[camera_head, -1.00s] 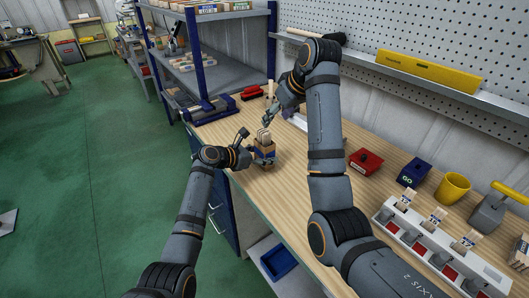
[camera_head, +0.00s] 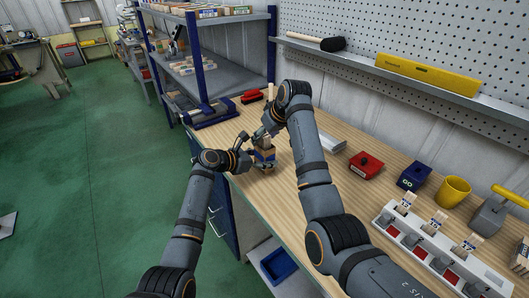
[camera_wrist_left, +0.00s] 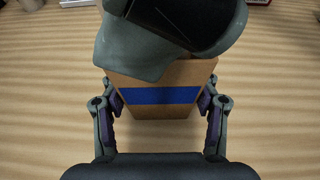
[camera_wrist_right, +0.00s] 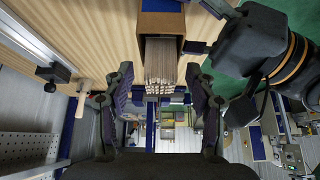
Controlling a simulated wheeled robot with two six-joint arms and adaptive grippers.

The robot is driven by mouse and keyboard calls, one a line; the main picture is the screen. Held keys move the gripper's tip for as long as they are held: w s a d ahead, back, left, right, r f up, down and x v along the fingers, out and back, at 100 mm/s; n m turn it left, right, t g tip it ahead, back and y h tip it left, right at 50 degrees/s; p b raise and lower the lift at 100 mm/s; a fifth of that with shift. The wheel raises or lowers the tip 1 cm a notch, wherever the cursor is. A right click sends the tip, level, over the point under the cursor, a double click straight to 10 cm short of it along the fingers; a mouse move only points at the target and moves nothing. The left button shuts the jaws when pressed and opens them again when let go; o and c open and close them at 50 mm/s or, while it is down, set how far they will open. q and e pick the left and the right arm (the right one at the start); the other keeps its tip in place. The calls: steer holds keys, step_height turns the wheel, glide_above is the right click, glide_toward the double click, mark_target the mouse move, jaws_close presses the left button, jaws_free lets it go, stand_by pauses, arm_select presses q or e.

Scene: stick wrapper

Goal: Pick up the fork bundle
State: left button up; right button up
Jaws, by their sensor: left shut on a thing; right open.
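The fork bundle (camera_wrist_right: 161,62), a tight stack of pale wooden pieces, sticks out of the open end of a brown box with a blue band (camera_wrist_left: 152,112). The box stands on the wooden bench (camera_head: 290,200). My left gripper (camera_head: 254,158) is shut on the box, one finger on each side in the left wrist view. My right gripper (camera_wrist_right: 162,84) is open above the box, its fingers on either side of the bundle's protruding end with gaps visible. In the head view the right gripper (camera_head: 266,136) hides most of the bundle.
A red block (camera_head: 366,164), a blue block (camera_head: 414,175) and a yellow cup (camera_head: 453,190) stand to the right. A blue-posted shelf (camera_head: 205,75) is behind. Bench between box and rack is partly clear.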

steer(key=shift+w+f, duration=0.1)
steer(key=shift+f, duration=0.1)
jaws_close()
steer(key=shift+r, duration=0.1)
step_height(320, 180, up, 18)
stand_by(0.6)
steer(key=shift+r, duration=0.95)
